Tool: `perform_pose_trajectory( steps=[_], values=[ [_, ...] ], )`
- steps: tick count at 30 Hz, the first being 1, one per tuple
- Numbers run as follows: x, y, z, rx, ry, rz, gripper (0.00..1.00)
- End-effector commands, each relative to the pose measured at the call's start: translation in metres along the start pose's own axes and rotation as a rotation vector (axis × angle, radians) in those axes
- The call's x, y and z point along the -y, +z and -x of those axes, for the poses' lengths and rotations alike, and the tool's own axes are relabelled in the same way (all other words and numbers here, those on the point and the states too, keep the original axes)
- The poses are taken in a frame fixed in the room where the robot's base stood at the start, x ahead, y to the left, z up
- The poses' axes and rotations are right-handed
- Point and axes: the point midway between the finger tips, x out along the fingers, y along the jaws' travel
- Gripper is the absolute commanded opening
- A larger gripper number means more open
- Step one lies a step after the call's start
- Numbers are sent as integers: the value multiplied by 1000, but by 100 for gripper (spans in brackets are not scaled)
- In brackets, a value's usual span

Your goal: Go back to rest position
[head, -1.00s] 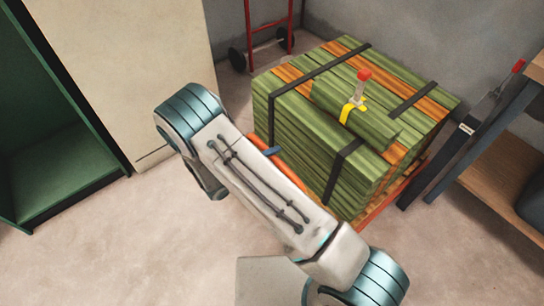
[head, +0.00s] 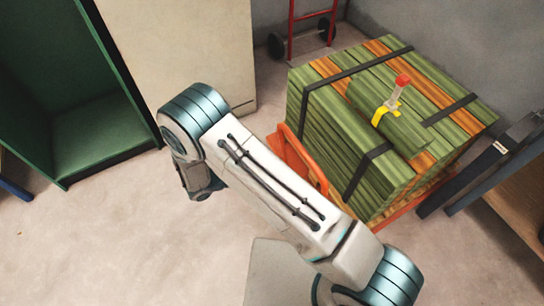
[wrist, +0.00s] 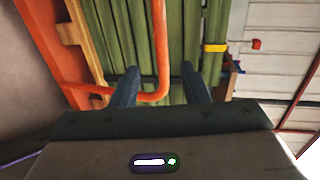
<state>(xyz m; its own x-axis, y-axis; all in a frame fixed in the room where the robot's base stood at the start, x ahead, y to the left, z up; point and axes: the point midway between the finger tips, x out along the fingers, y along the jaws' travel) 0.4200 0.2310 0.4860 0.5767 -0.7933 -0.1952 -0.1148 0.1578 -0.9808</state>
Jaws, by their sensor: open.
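My gripper (wrist: 167,90) shows in the wrist view with its two dark fingers apart and nothing held between them. Beyond the fingers are the green planks of the strapped stack (wrist: 188,35) and a bent orange bar (wrist: 160,60). From this view I cannot tell whether the fingers touch either of them. In the head view my arm reaches across the middle and its folded end is at the left of the stack (head: 335,130). The gripper's fingers are hidden there.
A loose green bundle with a yellow band and red-tipped tool (head: 388,110) lies on the stack. An orange frame (head: 297,160) stands close behind my arm. A green open cabinet (head: 95,130) is at left, a red hand truck (head: 291,30) behind. Floor at lower left is clear.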

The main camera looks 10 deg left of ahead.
Motion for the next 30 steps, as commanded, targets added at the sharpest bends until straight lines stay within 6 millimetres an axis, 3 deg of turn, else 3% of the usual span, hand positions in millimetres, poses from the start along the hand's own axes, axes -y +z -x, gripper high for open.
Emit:
perform_pose_trajectory(
  steps=[16,19,23,30],
  values=[
    [0,0,1,-1,1,-1,41],
    [9,-1,-1,-17,10,-26,41],
    [45,-5,-9,-93,51,-148,41],
    [142,-30,-31,-349,147,-553,41]
  ],
)
